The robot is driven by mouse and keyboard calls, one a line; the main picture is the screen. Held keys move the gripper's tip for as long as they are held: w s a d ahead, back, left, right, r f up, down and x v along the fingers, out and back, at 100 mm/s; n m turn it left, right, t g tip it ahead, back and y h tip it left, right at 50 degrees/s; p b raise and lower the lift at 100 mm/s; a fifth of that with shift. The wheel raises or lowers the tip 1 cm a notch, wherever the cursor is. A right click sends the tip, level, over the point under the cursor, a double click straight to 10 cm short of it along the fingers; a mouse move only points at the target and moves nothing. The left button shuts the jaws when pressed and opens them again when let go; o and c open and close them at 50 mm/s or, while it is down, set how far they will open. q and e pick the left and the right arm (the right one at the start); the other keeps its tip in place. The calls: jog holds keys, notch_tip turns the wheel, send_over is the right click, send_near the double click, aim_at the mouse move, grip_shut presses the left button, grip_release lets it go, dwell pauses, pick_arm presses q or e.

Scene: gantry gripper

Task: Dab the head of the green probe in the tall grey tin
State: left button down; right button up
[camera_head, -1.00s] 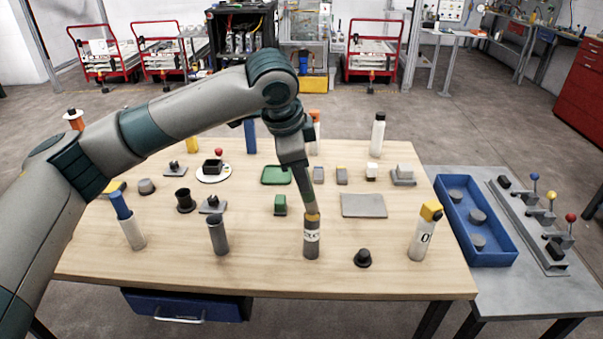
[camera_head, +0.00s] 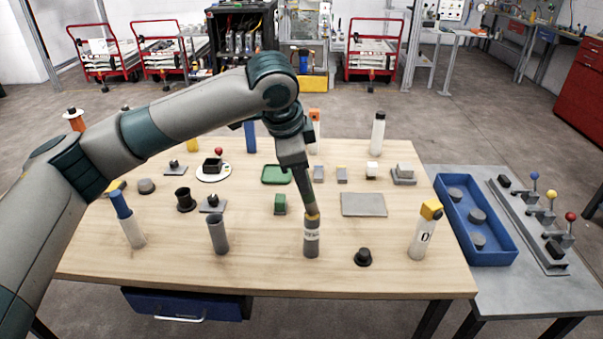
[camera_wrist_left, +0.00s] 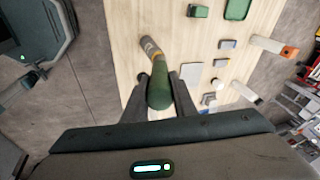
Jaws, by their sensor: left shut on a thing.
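My left gripper (camera_head: 313,208) points down over the front middle of the table. It is shut on the green probe (camera_wrist_left: 160,92), whose rounded green end shows between the fingers in the left wrist view. The fingers cover that green part in the head view. Directly below stands a tall grey tin (camera_head: 311,242) with a pale label; it also shows in the wrist view (camera_wrist_left: 149,45). A yellow band (camera_head: 312,217) sits at its top, in line with the probe. The probe's head is hidden, and I cannot tell how deep it is. My right gripper is not in view.
A dark grey open tube (camera_head: 217,235) stands to the left, and a black knob (camera_head: 363,257) to the right. A white bottle with a yellow top (camera_head: 422,235) stands near the right edge. A grey plate (camera_head: 364,204) and a green block (camera_head: 280,205) lie behind.

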pick_arm(q)
jog(key=shift+f, duration=0.35)
dwell(0.7)
jog(key=shift+s+f+p, duration=0.15)
jog(key=shift+f+p, duration=0.05)
jog(key=shift+p, duration=0.3)
dwell(2.5)
jog(key=shift+r+p, duration=3.65)
jog(key=shift+p, duration=0.15)
jog(key=shift+f, duration=0.1)
